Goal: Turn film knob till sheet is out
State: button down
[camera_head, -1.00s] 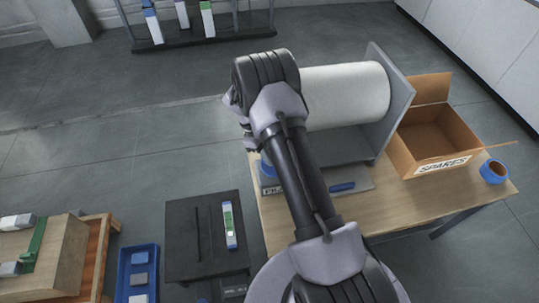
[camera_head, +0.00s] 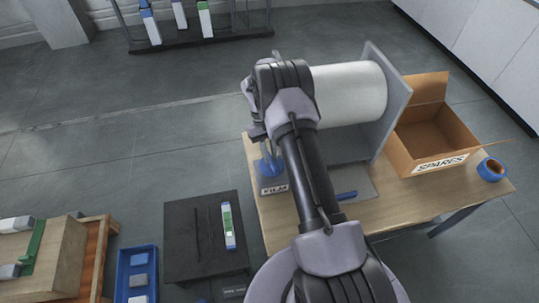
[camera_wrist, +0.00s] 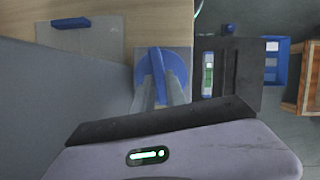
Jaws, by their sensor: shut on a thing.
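The film knob (camera_wrist: 152,72) is a blue round knob with a raised bar across it. It also shows in the head view (camera_head: 270,166), partly hidden by my arm, above a "FILM" label (camera_head: 273,189). My gripper (camera_wrist: 160,88) is shut on the knob, with one grey finger on each side of its bar. A white film roll (camera_head: 347,95) lies against a grey upright panel (camera_head: 394,95). A flat grey plate (camera_wrist: 88,46) with a blue bar (camera_wrist: 72,23) lies on the wooden table; I cannot tell whether it is the sheet.
An open "SPARES" box (camera_head: 433,139) and a blue tape roll (camera_head: 491,170) stand at the table's right. Left of the table are a dark stand (camera_head: 185,235) with a white-green device (camera_head: 228,226) and a blue tray (camera_head: 137,276). My arm crosses the table's middle.

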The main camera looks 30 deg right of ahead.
jog(key=shift+m, duration=0.3)
jog(key=c, duration=1.4)
grip_release()
jog(key=shift+o, duration=0.2)
jog(key=p+v, duration=0.5)
jog(key=v, duration=1.2)
jog(key=shift+r+p, duration=0.25)
jog(key=shift+p, duration=0.1)
